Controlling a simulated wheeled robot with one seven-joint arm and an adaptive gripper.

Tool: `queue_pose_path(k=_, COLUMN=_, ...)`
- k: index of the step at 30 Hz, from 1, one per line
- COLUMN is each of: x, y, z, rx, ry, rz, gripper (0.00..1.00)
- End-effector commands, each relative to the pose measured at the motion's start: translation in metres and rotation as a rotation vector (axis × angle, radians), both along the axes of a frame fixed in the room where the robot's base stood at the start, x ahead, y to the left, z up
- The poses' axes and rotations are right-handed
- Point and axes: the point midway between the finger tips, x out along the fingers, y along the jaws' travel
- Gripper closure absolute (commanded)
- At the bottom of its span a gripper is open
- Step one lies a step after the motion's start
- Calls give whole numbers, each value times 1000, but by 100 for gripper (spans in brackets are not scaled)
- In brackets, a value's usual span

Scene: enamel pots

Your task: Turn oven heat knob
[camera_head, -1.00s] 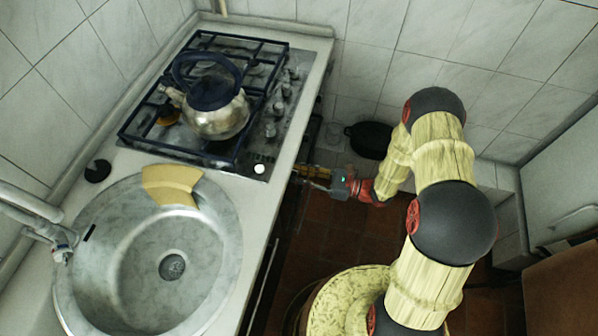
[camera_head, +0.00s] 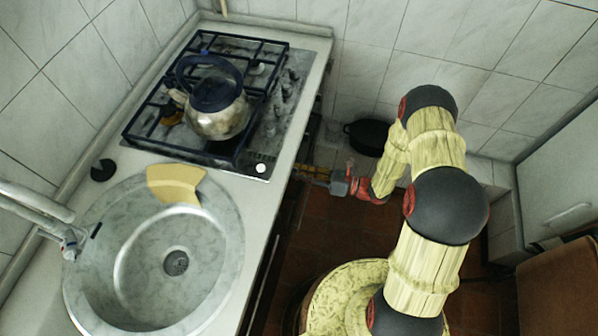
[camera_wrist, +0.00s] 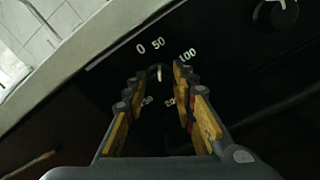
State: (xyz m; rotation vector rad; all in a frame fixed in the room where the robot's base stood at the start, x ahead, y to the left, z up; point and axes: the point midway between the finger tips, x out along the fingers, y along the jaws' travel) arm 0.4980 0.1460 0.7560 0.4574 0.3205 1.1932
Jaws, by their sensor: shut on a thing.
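The oven heat knob (camera_wrist: 159,72) is dark with a pale pointer mark, on the black oven front. White numbers 0, 50 and 100 arc above it, and more marks below show partly between my fingers. My gripper (camera_wrist: 158,78) has its yellow-padded fingers on both sides of this knob, shut on it. In the head view my gripper (camera_head: 304,170) reaches left to the oven front under the counter edge. The knob is hidden there.
Another dark knob (camera_wrist: 278,14) sits up and right in the wrist view. A kettle (camera_head: 218,115) stands on the gas hob (camera_head: 255,160), left of my arm. A sink (camera_head: 220,285) lies nearer. A black pot (camera_head: 368,137) is beyond my wrist.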

Motion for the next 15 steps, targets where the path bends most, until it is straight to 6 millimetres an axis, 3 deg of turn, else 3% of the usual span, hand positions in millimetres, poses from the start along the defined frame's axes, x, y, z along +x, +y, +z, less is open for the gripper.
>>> queue_pose_path(k=3, x=1, y=0, z=0, rx=-1, ry=-2, rz=-2, gripper=99)
queue_pose_path(k=4, x=1, y=0, z=0, rx=-1, ry=-2, rz=-2, gripper=72)
queue_pose_path(k=12, x=1, y=0, z=0, rx=-1, ry=-2, rz=-1, gripper=56)
queue_pose_path(k=15, x=0, y=0, z=0, rx=-1, ry=-2, rz=-1, gripper=56)
